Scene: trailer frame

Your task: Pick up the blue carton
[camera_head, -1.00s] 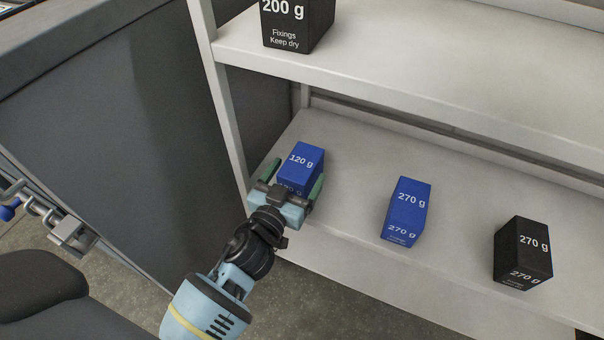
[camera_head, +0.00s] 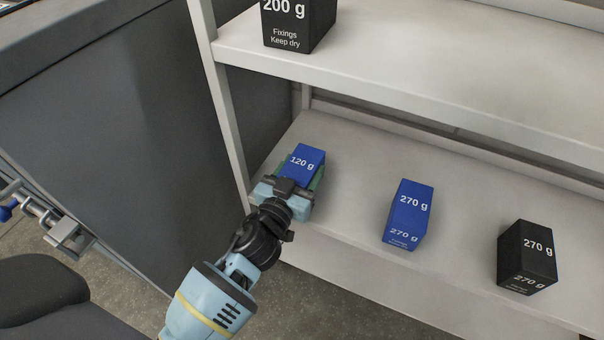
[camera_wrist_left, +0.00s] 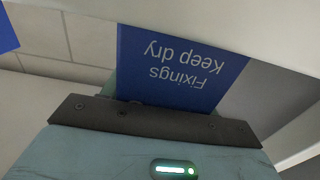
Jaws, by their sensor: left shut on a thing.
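A blue carton marked 120 g (camera_head: 304,160) is at the left end of the lower shelf. My left gripper (camera_head: 294,180) is shut on it, with the fingers along its sides. In the left wrist view the blue carton (camera_wrist_left: 180,70) shows its "Fixings Keep dry" face upside down just beyond the gripper body. Its lower part is hidden by the gripper in the head view, so I cannot tell whether it touches the shelf. A second blue carton, marked 270 g (camera_head: 409,212), stands apart to the right. My right gripper is not in view.
A black 270 g carton (camera_head: 527,256) stands further right on the lower shelf (camera_head: 350,165). A black 200 g carton (camera_head: 298,24) stands on the upper shelf (camera_head: 420,60). A white shelf post (camera_head: 224,95) is close left of the gripper.

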